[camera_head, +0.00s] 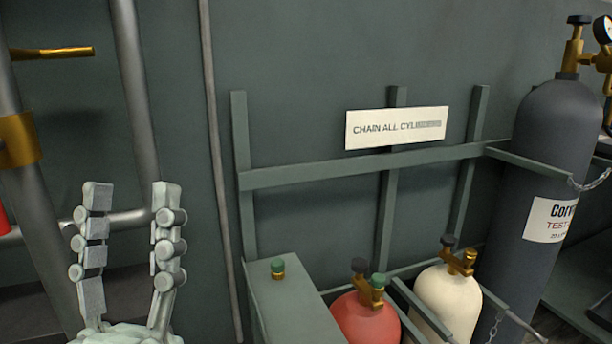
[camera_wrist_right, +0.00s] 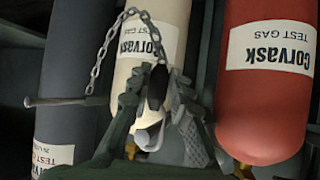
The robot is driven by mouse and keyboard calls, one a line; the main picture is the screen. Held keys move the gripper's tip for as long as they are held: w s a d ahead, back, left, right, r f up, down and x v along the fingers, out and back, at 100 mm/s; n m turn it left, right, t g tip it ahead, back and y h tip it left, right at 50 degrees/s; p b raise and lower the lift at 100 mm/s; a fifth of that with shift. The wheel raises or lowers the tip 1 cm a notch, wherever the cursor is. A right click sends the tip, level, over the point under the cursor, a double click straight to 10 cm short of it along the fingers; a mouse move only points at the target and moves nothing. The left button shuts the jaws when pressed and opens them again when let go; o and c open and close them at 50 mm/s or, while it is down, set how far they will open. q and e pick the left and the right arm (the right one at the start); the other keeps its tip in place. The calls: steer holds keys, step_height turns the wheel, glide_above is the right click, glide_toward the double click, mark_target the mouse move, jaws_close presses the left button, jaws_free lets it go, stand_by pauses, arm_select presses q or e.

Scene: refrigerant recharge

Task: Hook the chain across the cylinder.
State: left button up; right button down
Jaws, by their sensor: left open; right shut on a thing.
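In the right wrist view, which is upside down, my right gripper (camera_wrist_right: 158,100) is shut on the end of a chain (camera_wrist_right: 102,52), at a dark end piece (camera_wrist_right: 157,85). The chain loops from a thin bar at the left over the front of the cream cylinder (camera_wrist_right: 150,35) to my fingers. The cream cylinder (camera_head: 450,300) also shows in the head view, between the red cylinder (camera_head: 365,322) and the tall dark grey cylinder (camera_head: 545,140). The right gripper is outside the head view. My left gripper (camera_head: 133,195) is open and empty, fingers upward, at the lower left.
A grey-green rack (camera_head: 350,168) with a "CHAIN ALL" sign (camera_head: 396,128) stands behind the cylinders. Another chain (camera_head: 592,181) lies across the dark cylinder. A box-like ledge (camera_head: 290,310) with a green-capped fitting is left of the red cylinder. Pipes (camera_head: 135,90) run at the left.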

steer(key=shift+f, duration=0.35)
steer(key=c, duration=1.3)
jaws_free()
steer(key=shift+s, duration=0.1)
